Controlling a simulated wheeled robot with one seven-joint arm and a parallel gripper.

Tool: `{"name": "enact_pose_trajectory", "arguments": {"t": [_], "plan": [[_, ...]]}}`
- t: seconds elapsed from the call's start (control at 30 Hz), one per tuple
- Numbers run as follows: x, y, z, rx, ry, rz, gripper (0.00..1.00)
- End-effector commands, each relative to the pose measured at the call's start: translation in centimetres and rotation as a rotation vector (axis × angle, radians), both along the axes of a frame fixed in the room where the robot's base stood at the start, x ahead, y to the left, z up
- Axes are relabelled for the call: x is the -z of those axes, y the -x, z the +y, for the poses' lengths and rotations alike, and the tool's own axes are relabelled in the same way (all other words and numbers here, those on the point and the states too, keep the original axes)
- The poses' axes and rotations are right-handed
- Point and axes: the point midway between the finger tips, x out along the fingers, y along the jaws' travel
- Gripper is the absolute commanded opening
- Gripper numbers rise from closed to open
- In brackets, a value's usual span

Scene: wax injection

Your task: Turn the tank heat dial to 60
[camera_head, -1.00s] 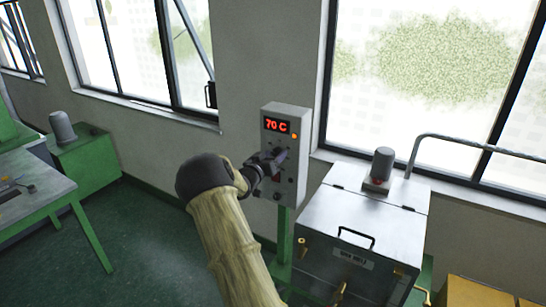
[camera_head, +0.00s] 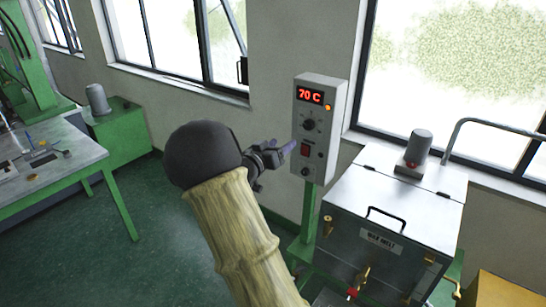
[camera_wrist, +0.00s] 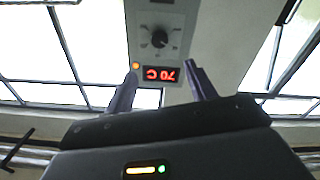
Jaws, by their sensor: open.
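The heat dial (camera_head: 309,125) is a dark round knob with a light pointer mark on a grey control box (camera_head: 328,132). The red display (camera_head: 310,95) above it reads 70 C. The dial also shows in the wrist view (camera_wrist: 160,39), where the box appears upside down. My gripper (camera_head: 284,147) is open and empty, left of the box in the head view and apart from the dial. In the wrist view its two fingers (camera_wrist: 163,88) stand wide apart, with the display between them and the dial beyond. The dial's exact pointer angle is too small to read.
A red switch (camera_head: 306,149) and a small black knob (camera_head: 306,171) sit below the dial. The metal WAX MELT tank (camera_head: 340,215) stands right of the box's green post. A work table (camera_head: 80,160) is at left. Floor between is clear.

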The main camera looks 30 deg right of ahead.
Motion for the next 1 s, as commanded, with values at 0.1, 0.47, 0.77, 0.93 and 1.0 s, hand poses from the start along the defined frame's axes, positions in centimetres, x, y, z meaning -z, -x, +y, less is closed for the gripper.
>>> {"name": "enact_pose_trajectory", "arguments": {"t": [0.1, 0.47, 0.77, 0.93, 1.0], "plan": [[0.2, 0.7, 1.9, -0.002, -0.001, -0.001, 0.55], [0.0, 1.3, 3.0, 0.001, -0.001, 0.000, 0.55], [0.0, 1.3, 3.0, 0.001, -0.001, 0.000, 0.55], [0.6, 0.8, 3.5, -0.058, -0.048, 0.006, 0.55], [1.5, 0.4, 4.3, -0.128, -0.106, 0.018, 0.55]]}}
